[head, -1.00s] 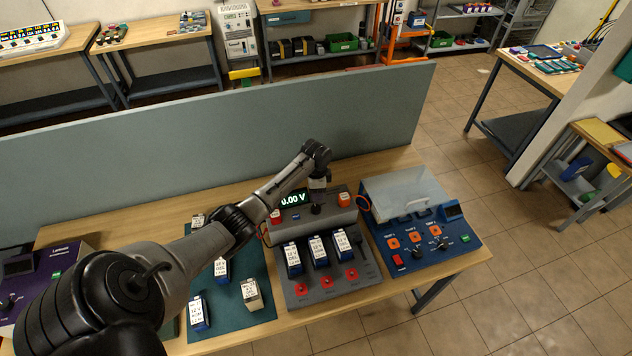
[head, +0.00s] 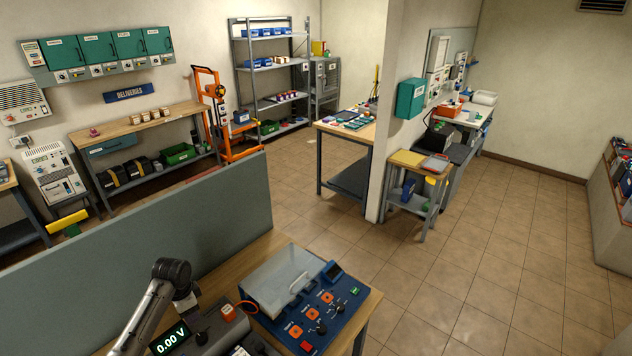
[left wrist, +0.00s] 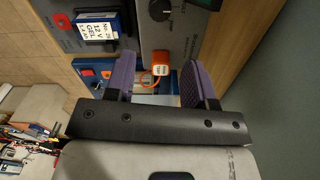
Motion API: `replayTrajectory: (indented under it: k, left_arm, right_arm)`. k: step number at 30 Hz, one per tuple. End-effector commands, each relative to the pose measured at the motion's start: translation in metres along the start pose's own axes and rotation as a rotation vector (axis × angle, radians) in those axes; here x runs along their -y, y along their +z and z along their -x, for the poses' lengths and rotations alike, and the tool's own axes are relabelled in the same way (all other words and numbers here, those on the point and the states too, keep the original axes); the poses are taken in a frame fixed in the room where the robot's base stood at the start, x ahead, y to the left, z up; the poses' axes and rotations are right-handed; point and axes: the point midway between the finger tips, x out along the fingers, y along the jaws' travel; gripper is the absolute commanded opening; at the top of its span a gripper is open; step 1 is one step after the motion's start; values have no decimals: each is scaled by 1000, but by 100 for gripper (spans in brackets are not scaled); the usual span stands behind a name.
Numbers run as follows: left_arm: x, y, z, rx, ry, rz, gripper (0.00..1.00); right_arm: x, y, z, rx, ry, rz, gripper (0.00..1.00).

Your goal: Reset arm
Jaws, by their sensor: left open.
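My left gripper (head: 188,302) hangs over the grey tester with a lit 0.00 V display (head: 170,340), at the bottom of the head view. In the left wrist view its two purple-padded fingers (left wrist: 160,66) stand apart with nothing held between them. An orange block with a white label (left wrist: 160,69) shows in the gap, beyond the fingers; I cannot tell whether they touch it. A labelled 12 V battery (left wrist: 92,30) sits at upper left there. My right gripper is in neither view.
A blue console (head: 318,312) with orange buttons and a clear lid (head: 283,279) stands right of the tester. A grey-green partition (head: 195,232) runs behind the bench. Open tiled floor (head: 470,270) lies to the right, past a wall corner and side tables.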

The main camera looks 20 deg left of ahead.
Motion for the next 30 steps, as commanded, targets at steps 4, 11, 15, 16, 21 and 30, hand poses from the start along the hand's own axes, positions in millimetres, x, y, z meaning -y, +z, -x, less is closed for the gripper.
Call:
replayTrajectory:
  k: [4,11,15,16,21,30]
  left_arm:
    - [0,0,0,0,0,8,50]
    - [3,-1,0,-8,-20,181,50]
    - [13,-14,28,-64,-150,336,50]
    - [14,-18,37,-85,-185,354,50]
    - [2,-51,95,-239,-355,399,50]
    - [-137,-92,161,-581,-504,315,50]
  right_arm:
    - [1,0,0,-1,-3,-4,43]
    - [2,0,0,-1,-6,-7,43]
    - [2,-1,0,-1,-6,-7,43]
    - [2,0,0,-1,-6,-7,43]
    - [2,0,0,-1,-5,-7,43]
    - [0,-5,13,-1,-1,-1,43]
